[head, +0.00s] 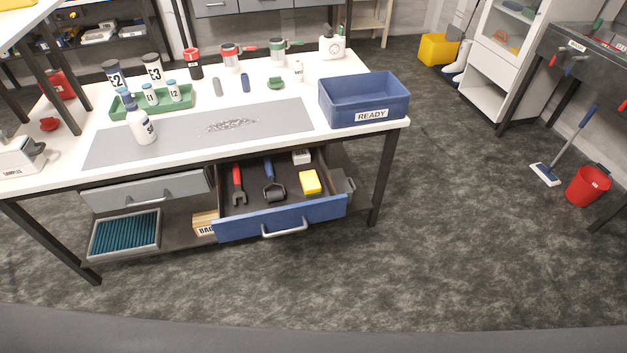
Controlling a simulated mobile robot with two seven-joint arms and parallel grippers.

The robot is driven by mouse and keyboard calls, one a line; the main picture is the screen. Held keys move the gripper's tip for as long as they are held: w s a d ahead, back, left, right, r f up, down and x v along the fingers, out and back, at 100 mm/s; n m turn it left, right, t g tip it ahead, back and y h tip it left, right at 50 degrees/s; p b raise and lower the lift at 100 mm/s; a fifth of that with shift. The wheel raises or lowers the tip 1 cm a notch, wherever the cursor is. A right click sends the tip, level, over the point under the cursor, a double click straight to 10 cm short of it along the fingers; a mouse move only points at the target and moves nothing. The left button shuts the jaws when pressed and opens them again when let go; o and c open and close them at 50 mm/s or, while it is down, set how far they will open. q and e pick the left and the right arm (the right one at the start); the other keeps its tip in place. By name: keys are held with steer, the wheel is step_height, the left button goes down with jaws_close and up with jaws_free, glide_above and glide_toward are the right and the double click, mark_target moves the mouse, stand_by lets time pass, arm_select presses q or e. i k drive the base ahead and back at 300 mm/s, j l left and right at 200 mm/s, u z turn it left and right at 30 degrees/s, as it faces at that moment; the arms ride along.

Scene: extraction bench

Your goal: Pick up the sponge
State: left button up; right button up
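A yellow sponge (310,182) lies in the right part of an open blue-fronted drawer (280,222) under the white bench. In the same drawer, a red-handled wrench (238,186) and a blue-handled tool with a dark roller-like head (272,185) lie to the left of the sponge. A small white box (301,157) sits behind it. The sponge is in plain sight from above. Neither of my grippers is in view.
A closed grey drawer (148,190) is left of the open one. Floor in front is clear.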

mark_target(311, 185)
steer(key=i+z, duration=0.5)
steer(key=i, duration=0.9)
